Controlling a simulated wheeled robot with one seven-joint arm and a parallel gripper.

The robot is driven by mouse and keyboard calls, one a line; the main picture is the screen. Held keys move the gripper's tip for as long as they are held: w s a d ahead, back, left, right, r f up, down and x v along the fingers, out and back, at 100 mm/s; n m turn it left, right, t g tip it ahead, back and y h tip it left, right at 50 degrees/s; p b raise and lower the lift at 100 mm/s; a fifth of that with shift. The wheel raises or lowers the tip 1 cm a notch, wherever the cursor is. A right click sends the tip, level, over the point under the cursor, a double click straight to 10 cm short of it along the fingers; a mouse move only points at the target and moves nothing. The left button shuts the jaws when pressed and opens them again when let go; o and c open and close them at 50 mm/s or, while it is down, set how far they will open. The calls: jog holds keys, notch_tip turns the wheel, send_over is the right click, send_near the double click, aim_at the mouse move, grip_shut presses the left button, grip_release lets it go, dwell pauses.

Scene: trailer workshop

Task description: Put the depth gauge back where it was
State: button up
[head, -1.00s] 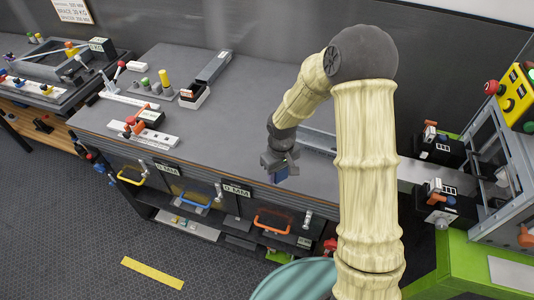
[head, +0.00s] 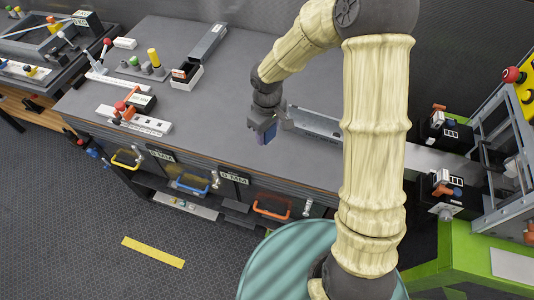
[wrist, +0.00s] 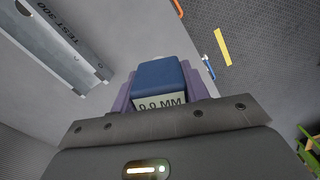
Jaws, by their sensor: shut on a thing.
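My gripper (head: 264,134) is over the grey worktop (head: 225,105), inside its front edge. In the wrist view its purple fingers (wrist: 160,88) are shut on a blue block with a pale "0.0 MM" display (wrist: 157,82), which I take to be the depth gauge. In the head view the gauge is small and dark blue at the gripper's end (head: 269,133). Its underside is hidden, and I cannot tell its height above the worktop. A grey channel marked "TEST 300" (wrist: 62,38) lies to the gripper's right in the head view (head: 318,124), partly behind my arm.
A green-based machine (head: 470,240) stands at right.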

jog(key=shift+f+p, duration=0.45)
jog(key=shift+f, duration=2.35)
jog(key=shift+f+p, duration=0.4)
jog(key=shift+f, duration=1.5)
jog(key=shift+f, duration=0.1)
jog(key=o, duration=1.2)
notch_tip(320, 180, up, 12)
jog(key=shift+r+b, duration=0.15)
jog(key=shift+b, duration=0.6)
